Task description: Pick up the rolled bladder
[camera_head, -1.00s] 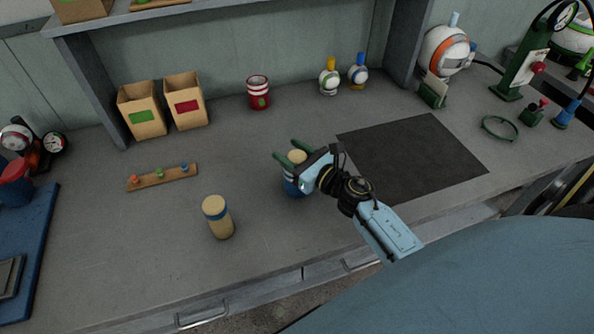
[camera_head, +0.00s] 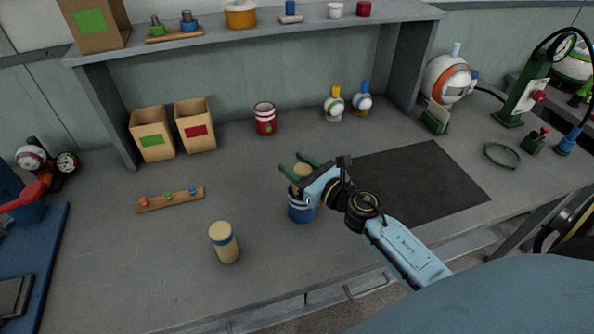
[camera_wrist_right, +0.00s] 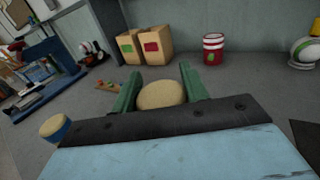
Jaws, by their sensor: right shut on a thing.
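A tan roll (camera_head: 303,170), which looks like the rolled bladder, is between the green fingers of my right gripper (camera_head: 300,168). The gripper is shut on it, just above a blue can (camera_head: 301,210) on the bench. I cannot tell whether the roll's lower end is still inside the can. In the right wrist view the round tan end of the roll (camera_wrist_right: 161,95) sits between both fingers. A second tan roll with a blue band (camera_head: 224,243) stands upright at the left; it also shows in the wrist view (camera_wrist_right: 55,128). My left gripper is not in view.
A wooden strip with small coloured pegs (camera_head: 170,200) lies at the left. Two cardboard boxes (camera_head: 153,135), a red-and-white can (camera_head: 264,119) and two small bottles stand at the back. A dark mat (camera_head: 425,185) lies bare on the right. A shelf (camera_head: 340,18) overhangs the back.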

